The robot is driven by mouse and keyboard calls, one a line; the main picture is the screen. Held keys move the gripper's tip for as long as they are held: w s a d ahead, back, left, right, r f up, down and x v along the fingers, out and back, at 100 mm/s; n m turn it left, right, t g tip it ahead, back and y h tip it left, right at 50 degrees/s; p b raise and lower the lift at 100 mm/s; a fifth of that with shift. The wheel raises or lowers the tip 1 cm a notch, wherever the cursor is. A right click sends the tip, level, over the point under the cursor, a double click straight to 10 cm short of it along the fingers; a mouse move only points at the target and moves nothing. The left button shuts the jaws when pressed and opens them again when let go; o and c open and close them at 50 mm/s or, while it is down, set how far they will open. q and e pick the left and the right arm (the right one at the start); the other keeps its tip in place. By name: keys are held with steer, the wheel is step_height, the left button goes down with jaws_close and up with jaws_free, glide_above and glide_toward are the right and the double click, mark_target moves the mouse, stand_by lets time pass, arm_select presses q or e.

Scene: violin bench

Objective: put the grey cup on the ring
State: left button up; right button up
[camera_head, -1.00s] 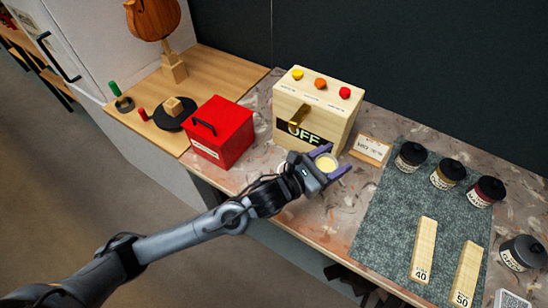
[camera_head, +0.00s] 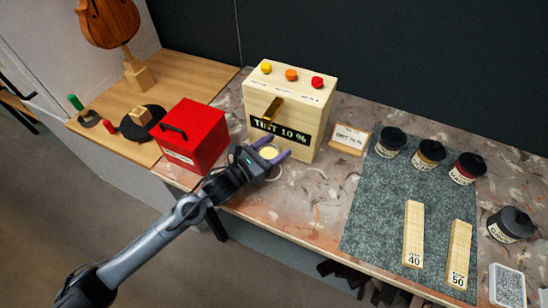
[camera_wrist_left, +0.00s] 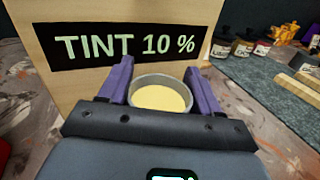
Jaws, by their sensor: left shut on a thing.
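The grey cup (camera_wrist_left: 161,94), with pale yellow contents, is upright between the two purple fingers of my left gripper (camera_wrist_left: 160,85), which is shut on it. In the head view the cup (camera_head: 269,153) is close in front of the wooden box. A pale ring (camera_head: 280,173) shows partly on the bench just below the cup and fingers; the gripper hides much of it. I cannot tell whether the cup touches the ring. My right gripper is not in view.
The wooden box (camera_head: 310,101) with yellow, orange and red buttons reads "TINT 10 %". A red box (camera_head: 203,128) stands left of the gripper. Lidded jars (camera_head: 430,154) and wooden blocks (camera_head: 413,230) are on the grey mat (camera_head: 365,222). The bench front right of the gripper is clear.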

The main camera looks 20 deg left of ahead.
mark_target(274, 155)
arm_select(q)
step_height(274, 155, down, 3)
steer(key=shift+w+f+b, duration=0.1)
steer(key=shift+f+b, duration=0.1)
steer(key=shift+b, duration=0.5)
steer(key=shift+f, duration=0.3)
steer(key=shift+f, duration=0.15)
steer(key=o, duration=1.2)
steer(key=shift+c, duration=0.2)
